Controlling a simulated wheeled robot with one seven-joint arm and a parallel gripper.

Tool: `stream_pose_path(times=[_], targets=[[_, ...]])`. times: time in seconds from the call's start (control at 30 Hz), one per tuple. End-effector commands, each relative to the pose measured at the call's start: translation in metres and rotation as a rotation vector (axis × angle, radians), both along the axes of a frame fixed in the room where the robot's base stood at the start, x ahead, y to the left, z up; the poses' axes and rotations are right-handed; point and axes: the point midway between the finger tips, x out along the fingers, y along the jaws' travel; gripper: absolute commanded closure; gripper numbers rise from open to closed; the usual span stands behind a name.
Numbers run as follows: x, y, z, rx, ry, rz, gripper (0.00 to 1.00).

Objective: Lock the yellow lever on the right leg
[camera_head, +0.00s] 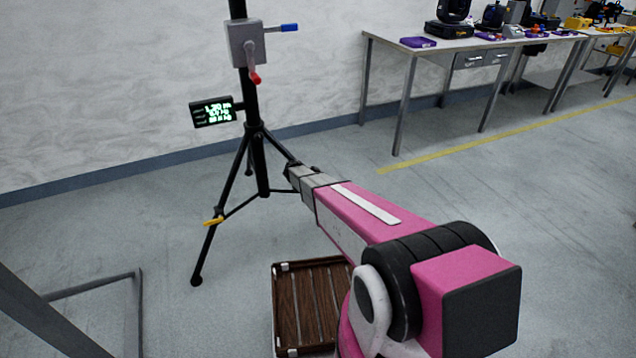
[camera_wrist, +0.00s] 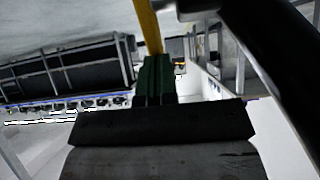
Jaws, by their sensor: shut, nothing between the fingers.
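A black tripod stand (camera_head: 262,165) stands in front of the wall. My gripper (camera_head: 291,172) reaches to its right leg in the head view and hides most of that leg and its lever. In the wrist view my shut fingers (camera_wrist: 154,78) are dark green and empty. A yellow lever (camera_wrist: 148,25) runs up from just beyond the fingertips; I cannot tell whether they touch it. A black tube (camera_wrist: 270,70), which looks like the leg, slants past on the right. Another yellow lever (camera_head: 213,221) sits on the left leg.
A grey winch box (camera_head: 246,43) with a red-knobbed crank and blue handle is on the mast. A small display (camera_head: 213,111) hangs beside it. A brown slatted crate (camera_head: 308,300) lies on the floor below my arm. Tables (camera_head: 410,48) with gear stand at the back right.

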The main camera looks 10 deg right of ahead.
Motion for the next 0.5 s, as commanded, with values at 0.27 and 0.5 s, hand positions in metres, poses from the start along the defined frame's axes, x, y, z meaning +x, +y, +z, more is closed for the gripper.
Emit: stream_pose_path(times=[0.27,0.5], targets=[[0.005,-0.019,-0.002,0.256,0.066,-0.003,1.0],[0.009,-0.032,-0.008,0.473,0.124,-0.002,1.0]])
